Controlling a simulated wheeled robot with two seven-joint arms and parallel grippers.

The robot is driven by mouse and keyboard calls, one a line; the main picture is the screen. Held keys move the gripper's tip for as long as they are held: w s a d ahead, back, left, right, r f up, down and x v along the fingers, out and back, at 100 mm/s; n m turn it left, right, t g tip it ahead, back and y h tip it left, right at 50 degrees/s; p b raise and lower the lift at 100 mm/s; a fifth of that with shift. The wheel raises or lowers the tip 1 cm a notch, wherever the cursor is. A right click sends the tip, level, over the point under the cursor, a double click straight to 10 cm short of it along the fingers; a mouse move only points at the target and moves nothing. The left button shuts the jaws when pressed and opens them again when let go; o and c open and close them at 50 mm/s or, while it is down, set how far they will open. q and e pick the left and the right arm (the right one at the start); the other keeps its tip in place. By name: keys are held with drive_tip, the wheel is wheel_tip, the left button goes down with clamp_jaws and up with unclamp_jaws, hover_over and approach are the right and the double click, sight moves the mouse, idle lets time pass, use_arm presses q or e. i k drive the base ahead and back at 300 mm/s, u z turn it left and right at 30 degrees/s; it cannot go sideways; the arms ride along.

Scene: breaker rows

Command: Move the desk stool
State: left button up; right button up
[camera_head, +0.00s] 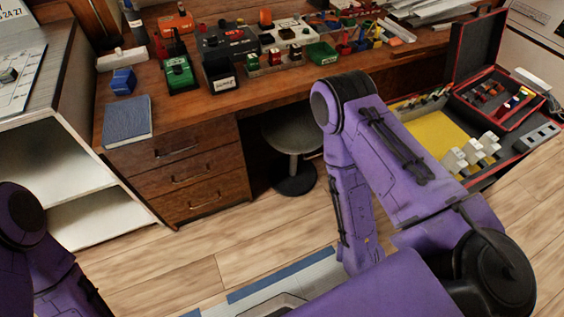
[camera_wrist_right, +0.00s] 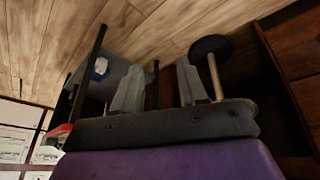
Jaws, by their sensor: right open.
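The desk stool stands under the wooden desk, in the knee space right of the drawers. In the head view its round grey seat (camera_head: 290,134) and dark base (camera_head: 295,180) show, partly covered by my right arm. In the right wrist view, its dark round base (camera_wrist_right: 210,47) and light post (camera_wrist_right: 215,76) show just right of my right gripper (camera_wrist_right: 159,68). The two grey fingers are open and apart, with no stool part seen between them. The seat is mostly hidden behind the gripper body. My right gripper is hidden in the head view. My left gripper is out of view.
The desk (camera_head: 170,105) is crowded with breakers, boxes and a blue book (camera_head: 127,121). Its drawers (camera_head: 185,180) bound the knee space on the left. A yellow-floored tray (camera_head: 437,135) and open black case (camera_head: 492,95) are at right.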

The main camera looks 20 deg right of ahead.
sight(293, 129)
drive_tip(key=z, duration=0.15)
drive_tip(key=i, duration=0.95)
drive_tip(key=z, duration=0.05)
